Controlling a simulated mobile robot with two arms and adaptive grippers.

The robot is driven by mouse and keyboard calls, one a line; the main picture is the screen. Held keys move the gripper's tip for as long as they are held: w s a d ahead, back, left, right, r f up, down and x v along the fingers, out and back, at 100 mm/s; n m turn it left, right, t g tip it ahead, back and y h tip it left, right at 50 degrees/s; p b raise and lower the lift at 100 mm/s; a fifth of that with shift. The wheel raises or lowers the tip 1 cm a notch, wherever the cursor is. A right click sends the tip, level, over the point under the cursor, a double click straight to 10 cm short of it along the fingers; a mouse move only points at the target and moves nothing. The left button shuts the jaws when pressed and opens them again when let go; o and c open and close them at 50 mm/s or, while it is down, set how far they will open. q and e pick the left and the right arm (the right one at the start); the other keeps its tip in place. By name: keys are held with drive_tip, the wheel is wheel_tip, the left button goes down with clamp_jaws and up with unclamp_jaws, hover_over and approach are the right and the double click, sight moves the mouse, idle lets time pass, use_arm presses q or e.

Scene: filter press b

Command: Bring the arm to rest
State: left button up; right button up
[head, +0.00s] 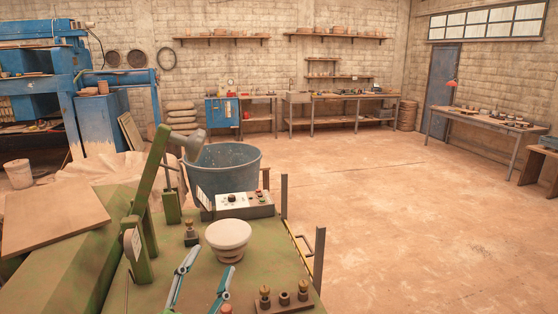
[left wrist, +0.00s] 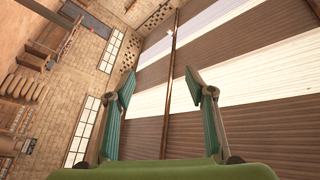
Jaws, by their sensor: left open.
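My left gripper (head: 211,260) shows at the bottom of the head view, its two teal fingers apart and pointing up the picture. It is open, with nothing between the fingers. In the left wrist view the open fingers (left wrist: 160,80) stand against the ceiling and upper walls, with only air between them. A pale bowl-shaped piece (head: 229,236) on a narrower base stands just beyond the fingertips in the head view; I cannot tell the gap in depth. My right gripper is in neither view.
The green machine table (head: 150,290) holds a control box (head: 244,205), a brass-topped fitting (head: 191,234), a block with knobs (head: 285,301) and a green lever arm (head: 150,190). A blue-grey tub (head: 222,165) stands behind. Open floor (head: 400,220) lies to the right.

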use_arm(q)
drive_tip(key=s+a+f+n+g+y, duration=0.4)
drive_tip(key=a+f, duration=0.1)
drive_tip(key=f, duration=0.4)
drive_tip(key=s+a+f+n+g+y, duration=0.3)
drive_tip(key=a+f+n, duration=0.1)
drive_tip(key=f, duration=0.4)
drive_tip(key=s+d+f+n+g+h, duration=0.1)
drive_tip(key=s+f+g, duration=0.5)
drive_tip(key=s, duration=0.5)
drive_tip(key=s+d+f+g+h, duration=0.15)
drive_tip(key=s+f+g, duration=0.25)
drive_tip(key=s+f, duration=0.6)
drive_tip(key=s+f+g+b, duration=0.1)
drive_tip(key=s+f+g, duration=0.15)
drive_tip(key=f, duration=2.35)
drive_tip(key=s+a+f+b, duration=0.1)
drive_tip(key=s+a+f, duration=0.2)
drive_tip(key=s+f, duration=1.3)
drive_tip(key=shift+s+f, duration=0.2)
drive_tip(key=shift+s, duration=0.4)
